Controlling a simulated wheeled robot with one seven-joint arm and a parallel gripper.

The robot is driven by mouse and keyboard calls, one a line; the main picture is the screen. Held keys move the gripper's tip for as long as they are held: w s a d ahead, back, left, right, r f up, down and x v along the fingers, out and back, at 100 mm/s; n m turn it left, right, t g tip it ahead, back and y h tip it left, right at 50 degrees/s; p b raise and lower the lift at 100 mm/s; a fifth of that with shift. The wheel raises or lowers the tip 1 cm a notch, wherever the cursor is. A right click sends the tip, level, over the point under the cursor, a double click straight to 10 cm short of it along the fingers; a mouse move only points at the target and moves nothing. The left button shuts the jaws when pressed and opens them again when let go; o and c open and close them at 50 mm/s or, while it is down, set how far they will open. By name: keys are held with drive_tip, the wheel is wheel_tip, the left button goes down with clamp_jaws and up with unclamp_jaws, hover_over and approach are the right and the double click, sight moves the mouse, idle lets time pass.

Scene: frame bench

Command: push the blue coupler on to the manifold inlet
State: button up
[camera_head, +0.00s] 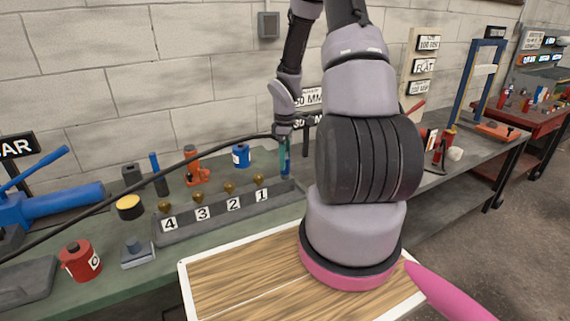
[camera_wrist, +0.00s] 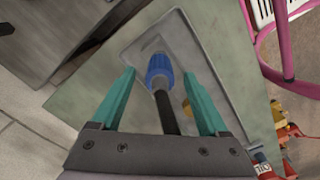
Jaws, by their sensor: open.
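The blue coupler (camera_wrist: 160,68) is in the wrist view, on the end of a black hose (camera_wrist: 168,112), between the two teal fingers of my gripper (camera_wrist: 158,74). The fingers are apart, with a gap visible on either side of the coupler. In the head view my gripper (camera_head: 285,160) points down at the right end of the grey manifold (camera_head: 215,218), and the coupler is hard to tell from the fingers. The manifold carries several brass fittings and labels 4, 3, 2, 1. I cannot make out which part is the inlet.
The black hose (camera_head: 130,180) arcs leftward over the bench. A blue can (camera_head: 241,156) and an orange jack (camera_head: 194,170) stand behind the manifold. A red can (camera_head: 80,260) and a yellow-topped black pot (camera_head: 129,207) stand left. A wood-topped board (camera_head: 235,275) lies in front.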

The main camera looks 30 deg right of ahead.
wheel_tip(320, 180, up, 8)
drive_tip(key=shift+r, duration=0.1)
idle(0.6)
drive_tip(key=s+a+r+m+t, duration=0.2)
drive_tip(key=s+a+r+m, duration=0.15)
drive_tip(key=r, duration=0.65)
drive_tip(key=s+a+r+m+t, duration=0.1)
drive_tip(key=s+a+r+m, duration=0.25)
drive_tip(key=r, duration=0.55)
drive_tip(key=s+a+r+m+t+y, duration=0.1)
drive_tip(key=s+a+r+m+t, duration=0.1)
drive_tip(key=s+r, duration=0.3)
drive_tip(key=s+a+r+m+t+y, duration=0.1)
drive_tip(key=s+a+r+m+t, duration=0.1)
drive_tip(key=s+a+r+m, duration=0.2)
drive_tip(key=s+r+m, duration=0.1)
drive_tip(key=s+r, duration=0.1)
drive_tip(key=s, duration=0.1)
drive_tip(key=shift+s+a, duration=0.25)
drive_tip(key=shift+s, duration=0.1)
drive_tip(key=shift+a, duration=0.1)
